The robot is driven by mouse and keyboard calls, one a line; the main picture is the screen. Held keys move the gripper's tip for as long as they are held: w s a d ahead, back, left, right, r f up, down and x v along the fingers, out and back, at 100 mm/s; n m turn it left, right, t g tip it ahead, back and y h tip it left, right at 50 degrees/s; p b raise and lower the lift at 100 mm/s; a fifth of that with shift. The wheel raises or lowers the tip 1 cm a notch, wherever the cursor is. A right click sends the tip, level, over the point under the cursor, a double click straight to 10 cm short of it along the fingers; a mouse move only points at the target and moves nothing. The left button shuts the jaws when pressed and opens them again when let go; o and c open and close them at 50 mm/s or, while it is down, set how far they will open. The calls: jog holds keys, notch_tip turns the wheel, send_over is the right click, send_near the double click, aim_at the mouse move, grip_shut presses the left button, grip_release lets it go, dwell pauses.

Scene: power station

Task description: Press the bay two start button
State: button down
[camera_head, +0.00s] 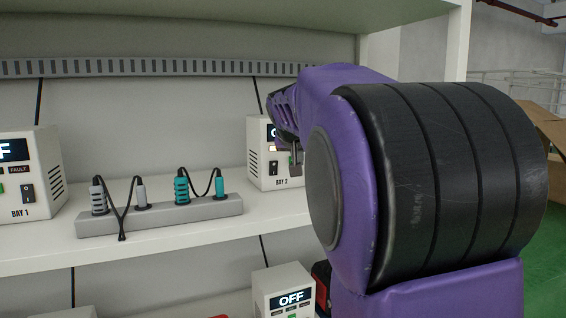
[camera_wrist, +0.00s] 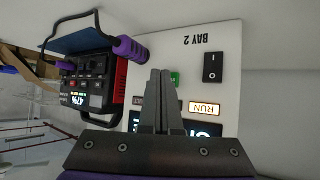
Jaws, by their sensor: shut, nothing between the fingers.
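The bay two unit (camera_head: 257,133) is a white box on the shelf, partly hidden by my arm in the head view. In the wrist view it appears upside down, with the label BAY 2 (camera_wrist: 192,40), a black rocker switch (camera_wrist: 213,67) and a lit RUN lamp (camera_wrist: 203,107). A green button (camera_wrist: 175,78) shows just beside my fingertips and is partly covered by them. My gripper (camera_wrist: 160,73) is shut and empty, in front of the panel. I cannot tell whether it touches the button. The display (camera_wrist: 200,127) is partly hidden by my gripper.
A red and black device (camera_wrist: 95,80) with a purple-ended handle stands beside the unit. In the head view, a grey power strip (camera_head: 160,214) with several plugs lies left of it. The bay 1 unit (camera_head: 40,165) is at far left, and another OFF box (camera_head: 283,290) sits below.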

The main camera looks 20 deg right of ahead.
jog(key=shift+s, duration=0.4)
jog(key=shift+s+f+b, duration=0.2)
jog(key=shift+s+b, duration=0.4)
jog(key=shift+b, duration=0.25)
jog(key=s+b, duration=0.1)
jog(key=s, duration=0.1)
jog(key=shift+s+b, duration=0.3)
jog(key=shift+b, duration=0.1)
jog(key=shift+s+d+r+b, duration=0.15)
jog(key=shift+s+b, duration=0.4)
jog(key=shift+s, duration=0.55)
